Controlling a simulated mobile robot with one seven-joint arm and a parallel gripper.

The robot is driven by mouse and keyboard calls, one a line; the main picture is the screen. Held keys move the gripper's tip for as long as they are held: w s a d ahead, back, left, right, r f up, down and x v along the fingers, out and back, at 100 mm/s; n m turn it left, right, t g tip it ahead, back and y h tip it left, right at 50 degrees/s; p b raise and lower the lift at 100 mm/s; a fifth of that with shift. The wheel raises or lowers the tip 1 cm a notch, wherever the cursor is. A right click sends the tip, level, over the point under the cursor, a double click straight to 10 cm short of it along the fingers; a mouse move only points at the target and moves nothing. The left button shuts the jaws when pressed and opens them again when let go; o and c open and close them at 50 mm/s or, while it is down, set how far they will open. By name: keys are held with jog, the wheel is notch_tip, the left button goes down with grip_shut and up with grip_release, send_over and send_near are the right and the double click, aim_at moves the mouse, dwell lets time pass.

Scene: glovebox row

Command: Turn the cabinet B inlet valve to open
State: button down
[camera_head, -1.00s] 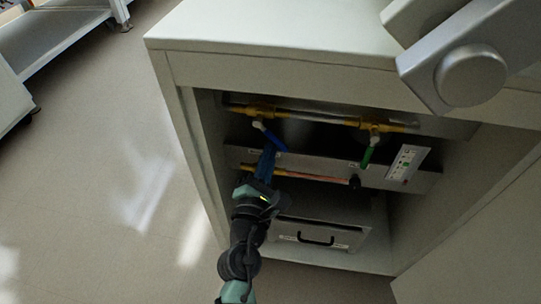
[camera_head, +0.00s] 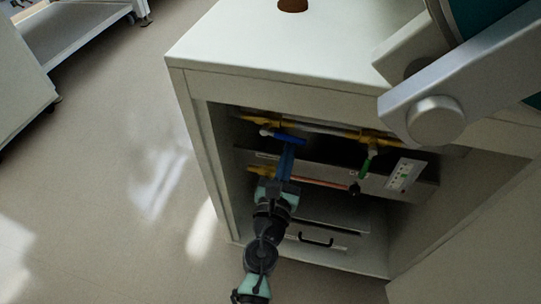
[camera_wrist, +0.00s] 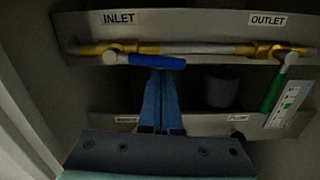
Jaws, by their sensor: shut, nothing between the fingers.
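The inlet valve's blue handle (camera_head: 288,138) is on the brass pipe in the open cabinet's upper bay. In the wrist view, the blue handle (camera_wrist: 157,62) lies nearly along the pipe, pointing right, under the INLET label (camera_wrist: 119,18). My gripper (camera_head: 289,149) reaches up into the bay with its blue fingers together and empty. In the wrist view, my gripper's fingertips (camera_wrist: 161,76) are just below the handle's underside; I cannot tell whether they touch it. No cabinet letter is readable.
The outlet valve's green handle (camera_wrist: 273,88) hangs down at the right below the OUTLET label (camera_wrist: 268,20). A lower pipe with a black knob (camera_head: 354,188) and a panel card (camera_head: 405,174) are nearby. A drawer with a black handle (camera_head: 316,240) is below. Floor at left is clear.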

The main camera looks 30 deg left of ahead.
jog(key=shift+r, duration=0.25)
jog(key=shift+f, duration=0.1)
dwell(0.5)
jog(key=s+d+f+b, duration=0.3)
jog(key=s+f+b, duration=0.1)
jog(key=s, duration=0.6)
jog(key=shift+s+b, duration=0.2)
jog(key=shift+b, duration=0.2)
jog(key=shift+f, duration=0.1)
